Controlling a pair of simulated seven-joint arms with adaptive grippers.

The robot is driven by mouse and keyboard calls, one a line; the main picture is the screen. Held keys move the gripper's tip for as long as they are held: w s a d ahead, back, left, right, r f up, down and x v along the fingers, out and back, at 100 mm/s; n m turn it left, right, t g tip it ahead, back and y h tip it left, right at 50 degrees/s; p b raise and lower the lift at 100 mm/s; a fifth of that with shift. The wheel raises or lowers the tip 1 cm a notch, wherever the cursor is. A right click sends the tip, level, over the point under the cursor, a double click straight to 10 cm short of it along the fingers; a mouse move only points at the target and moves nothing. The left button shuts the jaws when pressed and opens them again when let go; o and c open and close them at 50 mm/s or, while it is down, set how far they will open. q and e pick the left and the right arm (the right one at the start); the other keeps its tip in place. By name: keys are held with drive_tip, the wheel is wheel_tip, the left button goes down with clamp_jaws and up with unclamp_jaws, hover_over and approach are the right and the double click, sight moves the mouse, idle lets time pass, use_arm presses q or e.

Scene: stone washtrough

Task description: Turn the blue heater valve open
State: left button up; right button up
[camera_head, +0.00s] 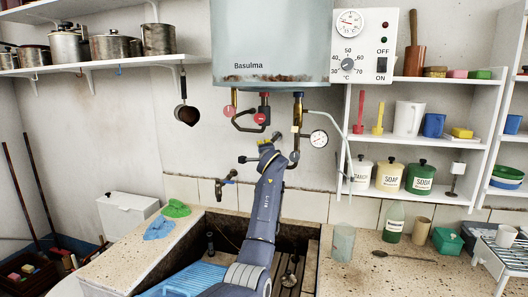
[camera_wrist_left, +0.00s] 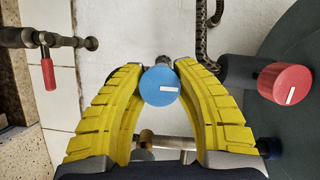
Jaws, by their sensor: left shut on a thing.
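The blue heater valve (camera_wrist_left: 159,86) is a round blue knob with a white mark that lies roughly level in the left wrist view. My left gripper (camera_wrist_left: 164,80) has its yellow ridged fingers on both sides of the knob and is shut on it. In the head view my left gripper (camera_head: 267,148) is raised to the pipes under the heater tank (camera_head: 270,35); it and the arm hide the blue knob there. My right gripper is not in view.
A red knob (camera_wrist_left: 285,83) sits close to the right finger in the left wrist view. The stone trough (camera_head: 222,228) is below; shelves with jars stand at right.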

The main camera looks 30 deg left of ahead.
use_arm(q)
drive_tip(key=o, duration=1.3)
drive_tip(key=v, duration=1.2)
drive_tip(key=shift+f, duration=0.15)
